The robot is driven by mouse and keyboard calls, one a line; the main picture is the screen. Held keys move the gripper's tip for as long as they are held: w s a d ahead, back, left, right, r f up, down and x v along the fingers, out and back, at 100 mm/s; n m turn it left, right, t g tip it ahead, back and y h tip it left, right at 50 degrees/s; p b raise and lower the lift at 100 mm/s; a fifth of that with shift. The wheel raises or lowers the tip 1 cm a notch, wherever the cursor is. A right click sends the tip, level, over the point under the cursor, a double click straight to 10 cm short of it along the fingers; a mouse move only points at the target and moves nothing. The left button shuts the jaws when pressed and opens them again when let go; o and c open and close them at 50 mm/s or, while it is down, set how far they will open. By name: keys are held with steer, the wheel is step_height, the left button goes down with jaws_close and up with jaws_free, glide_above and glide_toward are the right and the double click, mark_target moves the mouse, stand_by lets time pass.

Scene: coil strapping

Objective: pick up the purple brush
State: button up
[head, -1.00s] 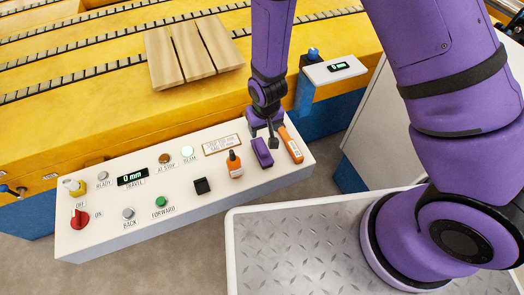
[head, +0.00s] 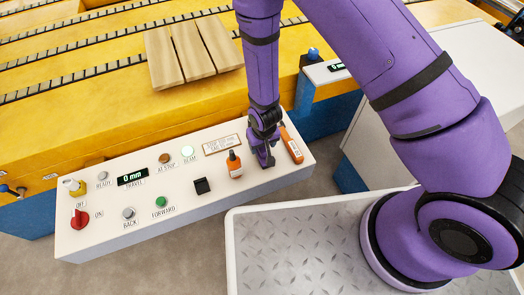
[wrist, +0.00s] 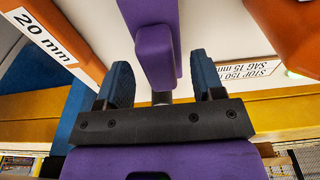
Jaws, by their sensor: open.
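The purple brush (wrist: 155,45) lies on the white control panel and shows close up in the wrist view. In the head view it is mostly hidden behind my gripper (head: 265,160). My gripper is open in the wrist view (wrist: 161,72), with one blue-grey finger on each side of the brush. The fingers appear apart from it, with gaps on both sides. I cannot tell how far down along the brush the fingertips reach.
An orange tool labelled 20 mm (head: 292,146) lies right of the brush on the control panel (head: 105,235). Buttons and a red switch (head: 80,219) line the panel. Wooden boards (head: 190,55) lie on the yellow machine behind.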

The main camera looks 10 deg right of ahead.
steer(key=shift+f, duration=0.45)
steer(key=c, duration=1)
steer(key=shift+c, duration=0.2)
step_height(320, 180, up, 10)
